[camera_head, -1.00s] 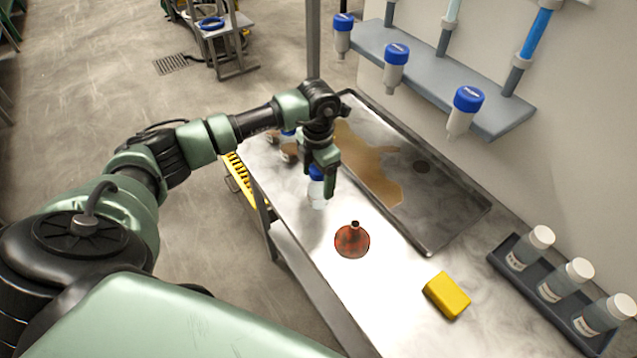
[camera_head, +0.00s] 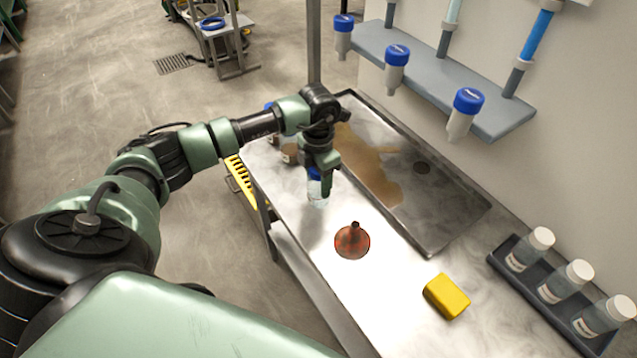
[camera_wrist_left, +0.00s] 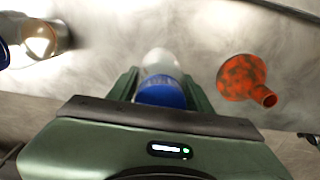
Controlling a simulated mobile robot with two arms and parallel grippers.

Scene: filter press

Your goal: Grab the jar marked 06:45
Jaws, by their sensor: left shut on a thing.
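A clear jar (camera_head: 318,193) with a blue cap is at the table's left side in the head view. My left gripper (camera_head: 322,178) reaches down over it and is shut on it. In the left wrist view the jar (camera_wrist_left: 160,68) sits between the two green fingers of my left gripper (camera_wrist_left: 158,88), blue cap towards the palm. I cannot read any time on it, and cannot tell whether it touches the table. More jars (camera_head: 290,153) stand behind my arm, partly hidden; one (camera_wrist_left: 41,38) shows in the wrist view. My right gripper is not in view.
A rusty red funnel (camera_head: 352,241) stands close to the jar, a yellow block (camera_head: 447,296) nearer. A metal tray (camera_head: 440,215) with a brown spill lies beyond. White-capped jars stand in a dark rack (camera_head: 512,277) at right. Blue-capped containers hang at a wall shelf (camera_head: 440,82).

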